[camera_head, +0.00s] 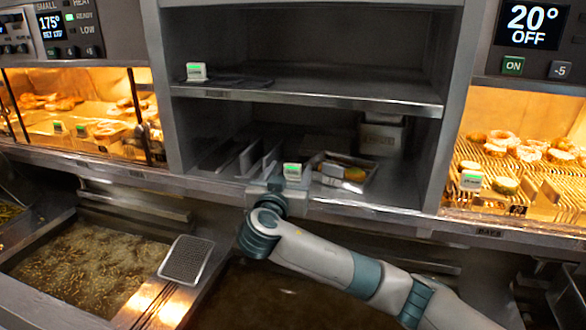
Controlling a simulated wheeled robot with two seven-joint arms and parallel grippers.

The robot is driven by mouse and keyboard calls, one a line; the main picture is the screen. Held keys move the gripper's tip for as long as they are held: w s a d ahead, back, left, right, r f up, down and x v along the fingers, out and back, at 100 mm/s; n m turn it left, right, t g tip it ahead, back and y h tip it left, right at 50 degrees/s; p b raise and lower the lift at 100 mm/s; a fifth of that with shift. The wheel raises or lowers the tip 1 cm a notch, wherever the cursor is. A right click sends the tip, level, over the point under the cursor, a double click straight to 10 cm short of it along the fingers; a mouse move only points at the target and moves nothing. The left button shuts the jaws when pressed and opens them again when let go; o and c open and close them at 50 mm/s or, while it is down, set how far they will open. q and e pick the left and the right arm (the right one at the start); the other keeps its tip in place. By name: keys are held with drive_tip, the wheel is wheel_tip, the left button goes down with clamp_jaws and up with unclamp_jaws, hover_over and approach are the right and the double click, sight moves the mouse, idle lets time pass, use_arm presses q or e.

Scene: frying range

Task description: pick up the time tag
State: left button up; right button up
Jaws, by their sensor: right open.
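A small white time tag with a green top (292,171) stands at the front of the lower shelf. My right gripper (272,178) is open at the shelf's front edge, just left of and below this tag in the picture. Its fingers are small and partly hidden by its own body, so I cannot tell whether they touch the tag. A similar tag (196,71) stands on the upper shelf at the left, and another (471,180) is at the right warmer. Two small tags (58,127) show at the left warmer. My left gripper is not in view.
A tray with food (343,172) sits right of the tag, and upright metal dividers (243,160) stand to its left. The upper shelf edge (310,97) runs above. A fryer vat of oil (80,262) and a perforated metal piece (186,259) lie in front.

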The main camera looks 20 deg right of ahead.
drive_tip(key=shift+w+d, duration=0.2)
drive_tip(key=shift+w, duration=0.15)
drive_tip(key=c, duration=1.1)
drive_tip(key=shift+c, duration=0.2)
drive_tip(key=shift+r, duration=0.1)
